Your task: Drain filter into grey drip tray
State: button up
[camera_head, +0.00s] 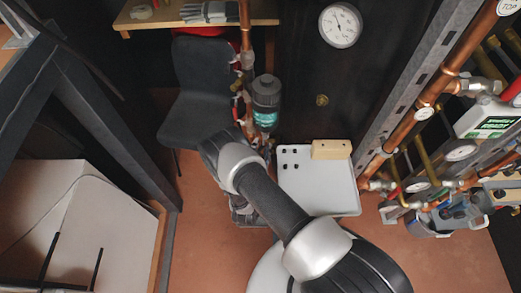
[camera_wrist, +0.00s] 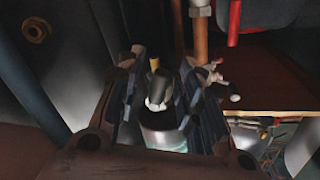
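In the head view the filter (camera_head: 266,103) is a dark upright cylinder with a teal label, set in the copper pipework. A light grey tray (camera_head: 345,195) lies below and right of it on the floor; I cannot tell for sure that it is the drip tray. My gripper is hidden in the head view behind my wrist, below the filter. In the wrist view my gripper (camera_wrist: 164,95) has its fingers spread apart. A dark knob with a pale ring (camera_wrist: 158,92) shows between them, above a greyish cylinder (camera_wrist: 165,135). No firm grip is visible.
A black chair (camera_head: 201,85) stands left of the filter. Copper pipes (camera_head: 440,78) and gauges fill the right side. A bucket (camera_head: 424,226) stands lower right. Floor at bottom right is clear.

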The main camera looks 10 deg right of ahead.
jog(key=shift+w, duration=0.2)
grip_shut()
dwell(0.4)
